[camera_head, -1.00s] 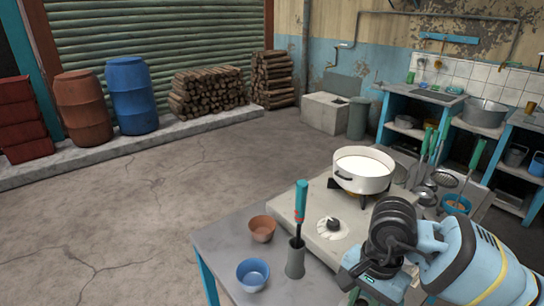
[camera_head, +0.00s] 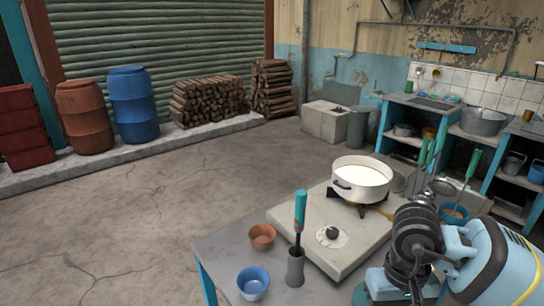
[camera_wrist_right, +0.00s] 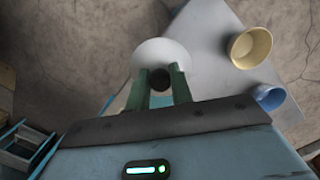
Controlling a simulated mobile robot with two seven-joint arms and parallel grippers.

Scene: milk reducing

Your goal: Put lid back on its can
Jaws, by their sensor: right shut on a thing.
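A white round lid (camera_wrist_right: 163,51) with a dark knob (camera_wrist_right: 160,80) shows in the right wrist view. My right gripper (camera_wrist_right: 159,82) has its green fingers closed on the dark knob, with the white disc just beyond them. In the head view my right arm is at the lower right, and its fingers and the lid cannot be seen there. I cannot make out the lid's can in either view. My left gripper is not in view.
A grey table (camera_head: 228,240) holds a stove (camera_head: 352,250) with a white pot (camera_head: 361,181), a utensil holder (camera_head: 295,265), a terracotta bowl (camera_head: 262,236) and a blue bowl (camera_head: 253,283). The wrist view shows a yellow vessel (camera_wrist_right: 250,47) and a blue one (camera_wrist_right: 268,97). Open floor lies left.

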